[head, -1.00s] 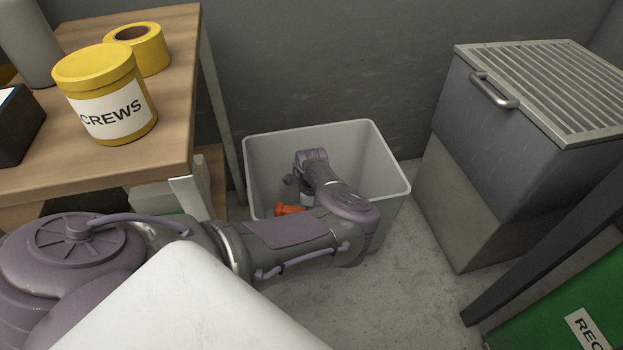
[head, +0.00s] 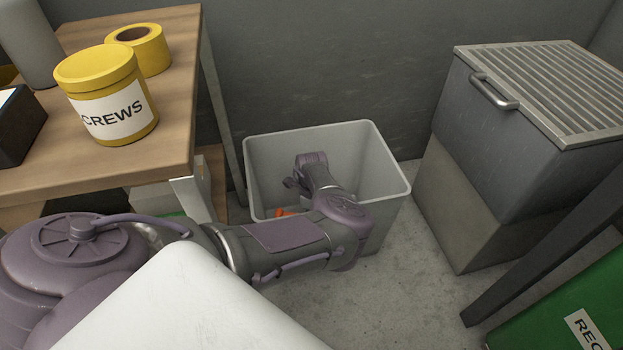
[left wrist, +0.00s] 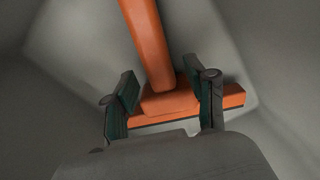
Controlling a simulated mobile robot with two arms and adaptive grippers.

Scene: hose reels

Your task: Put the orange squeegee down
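The orange squeegee (left wrist: 148,45) is inside the light grey bin (head: 394,205). In the left wrist view its handle runs up to the top edge and its crossbar lies across the fingers. My left gripper (left wrist: 166,90) reaches down into the bin, with its two dark-padded fingers close on either side of the block where handle and crossbar meet. In the head view only a small orange bit (head: 284,212) shows beside my arm; the fingers are hidden there. I cannot tell whether the squeegee touches the bin floor. My right gripper is not in view.
A wooden table (head: 150,160) at left holds a yellow screws tub (head: 105,95) and a yellow roll (head: 150,50). A grey box with a ribbed lid (head: 540,90) stands right of the bin. A green box (head: 560,310) is at lower right.

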